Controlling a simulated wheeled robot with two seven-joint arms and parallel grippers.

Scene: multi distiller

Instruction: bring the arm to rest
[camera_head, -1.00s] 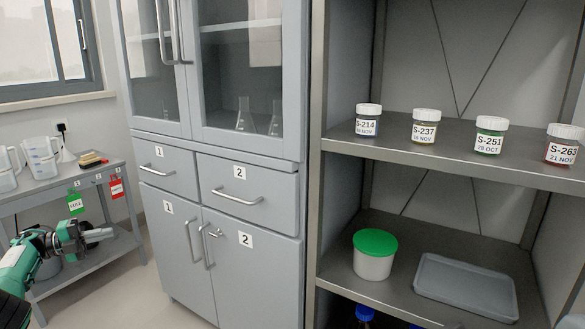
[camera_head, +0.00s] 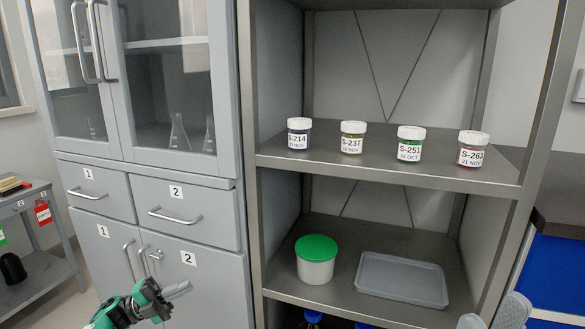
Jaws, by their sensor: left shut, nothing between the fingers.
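My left gripper (camera_head: 178,290) is at the lower left, in front of the lower door of the grey cabinet (camera_head: 215,265). Its fingers are together with nothing between them. Part of its green and dark arm shows below it. At the bottom right edge, two rounded grey pieces, which look like the fingers of my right gripper (camera_head: 494,314), rise into the picture. They are cut off by the frame, and I cannot tell how far they are closed.
The open shelf holds labelled jars S-214 (camera_head: 299,134), S-237 (camera_head: 352,138), S-251 (camera_head: 410,144) and S-263 (camera_head: 472,150). Below are a green-lidded tub (camera_head: 316,262) and a grey tray (camera_head: 402,280). A side table (camera_head: 40,200) stands left. A blue-fronted counter (camera_head: 556,270) stands right.

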